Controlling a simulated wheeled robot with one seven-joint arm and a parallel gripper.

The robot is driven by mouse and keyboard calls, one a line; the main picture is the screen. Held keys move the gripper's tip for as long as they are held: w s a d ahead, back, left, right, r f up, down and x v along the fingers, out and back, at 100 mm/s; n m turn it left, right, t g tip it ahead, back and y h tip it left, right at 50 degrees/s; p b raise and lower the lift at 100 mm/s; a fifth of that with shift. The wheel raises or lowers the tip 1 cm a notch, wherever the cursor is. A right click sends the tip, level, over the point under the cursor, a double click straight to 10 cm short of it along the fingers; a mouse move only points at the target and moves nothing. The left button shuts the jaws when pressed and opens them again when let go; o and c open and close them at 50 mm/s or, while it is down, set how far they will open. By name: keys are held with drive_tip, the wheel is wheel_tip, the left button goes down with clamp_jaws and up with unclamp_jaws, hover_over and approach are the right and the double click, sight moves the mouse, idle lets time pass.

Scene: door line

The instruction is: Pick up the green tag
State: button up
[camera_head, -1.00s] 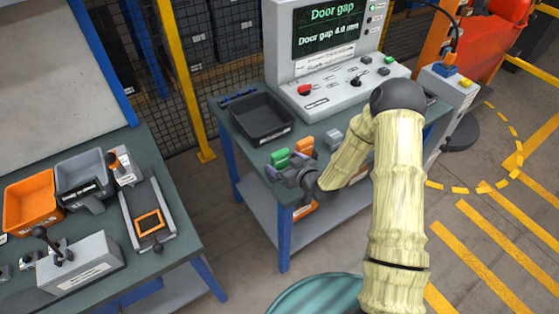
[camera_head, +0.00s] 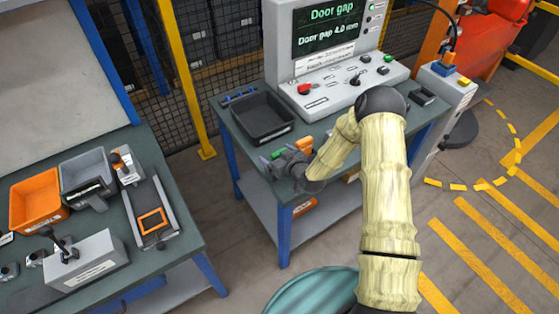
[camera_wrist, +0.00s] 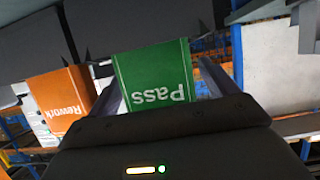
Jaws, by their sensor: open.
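The green tag (camera_wrist: 152,80), lettered "Pass", stands between the two fingers of my gripper (camera_wrist: 158,88) in the wrist view. The fingers are apart, one on each side of the tag, and I cannot tell whether either touches it. In the head view only a small part of the green tag (camera_head: 278,154) shows, the rest hidden behind my gripper (camera_head: 284,162) at the front of the table. An orange tag (camera_wrist: 62,98), lettered "Rework", stands beside the green one, and it also shows in the head view (camera_head: 304,144).
A black tray (camera_head: 262,118) sits behind the tags on the table. A grey console (camera_head: 340,92) with a "Door gap" screen stands at the back. A second table at the left holds an orange bin (camera_head: 38,200) and a grey bin (camera_head: 86,177).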

drive_tip(key=shift+c, duration=0.3)
drive_tip(key=c, duration=1.1)
drive_tip(key=shift+o, duration=0.2)
drive_tip(key=shift+r, duration=0.2)
wheel_tip(320, 180, up, 10)
drive_tip(key=b, duration=0.2)
drive_tip(key=shift+f, duration=0.15)
